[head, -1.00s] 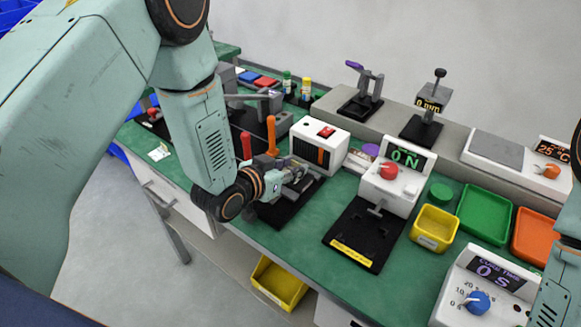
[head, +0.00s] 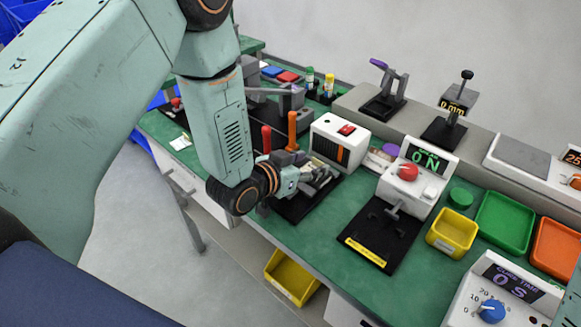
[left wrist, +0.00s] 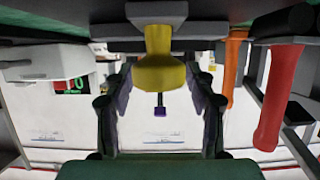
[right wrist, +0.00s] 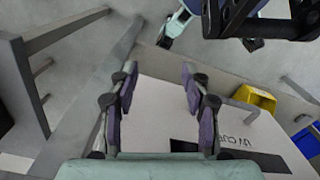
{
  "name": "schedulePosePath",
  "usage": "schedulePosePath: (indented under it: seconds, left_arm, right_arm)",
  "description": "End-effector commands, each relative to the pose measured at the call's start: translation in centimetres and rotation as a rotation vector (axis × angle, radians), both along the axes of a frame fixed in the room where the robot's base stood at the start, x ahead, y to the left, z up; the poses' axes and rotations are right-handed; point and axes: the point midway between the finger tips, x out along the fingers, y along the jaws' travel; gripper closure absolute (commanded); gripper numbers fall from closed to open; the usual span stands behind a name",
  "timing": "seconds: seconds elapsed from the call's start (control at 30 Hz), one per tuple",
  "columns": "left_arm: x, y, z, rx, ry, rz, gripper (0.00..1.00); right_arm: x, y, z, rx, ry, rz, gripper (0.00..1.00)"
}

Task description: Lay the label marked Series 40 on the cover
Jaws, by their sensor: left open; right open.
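A small white label-like piece (head: 181,142) lies at the left end of the green bench in the head view; its print is too small to read, so I cannot tell whether it says Series 40. I cannot make out the cover for certain. My left gripper (head: 312,178) is low over a black fixture base (head: 290,208), beside the red and orange handles. In the left wrist view its fingers (left wrist: 160,105) are open, with a yellow knob-like part (left wrist: 158,70) between or behind them. My right gripper (right wrist: 158,100) is open and empty in the right wrist view.
The red handle (head: 266,139) and orange handle (head: 292,130) stand close to my left gripper. A white box with a red switch (head: 341,138) is just behind. A dial unit (head: 415,175), yellow tray (head: 452,232) and green tray (head: 505,222) stand to the right.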

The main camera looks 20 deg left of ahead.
Motion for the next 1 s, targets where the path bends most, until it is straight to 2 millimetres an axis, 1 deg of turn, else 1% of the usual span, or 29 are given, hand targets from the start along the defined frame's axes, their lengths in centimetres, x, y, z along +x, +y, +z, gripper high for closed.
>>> schedulePosePath:
  seconds: [0.3, 0.47, 0.7, 1.0]
  left_arm:
    - [-5.6, 2.1, 2.6, -0.006, 0.001, 0.006, 0.45]
    - [-7.7, 2.8, 3.5, -0.006, -0.001, 0.004, 0.45]
    - [-9.2, 3.4, 4.1, -0.002, -0.001, 0.002, 0.45]
    - [-9.5, 3.4, 4.2, 0.000, -0.002, 0.000, 0.45]
  right_arm:
    - [0.0, 0.0, 1.0, 0.000, 0.000, 0.000, 0.52]
    - [0.0, 0.0, 1.4, 0.000, 0.000, 0.000, 0.52]
    - [0.0, 0.0, 1.7, 0.000, 0.000, 0.000, 0.52]
    - [0.0, 0.0, 1.8, 0.000, 0.000, 0.000, 0.52]
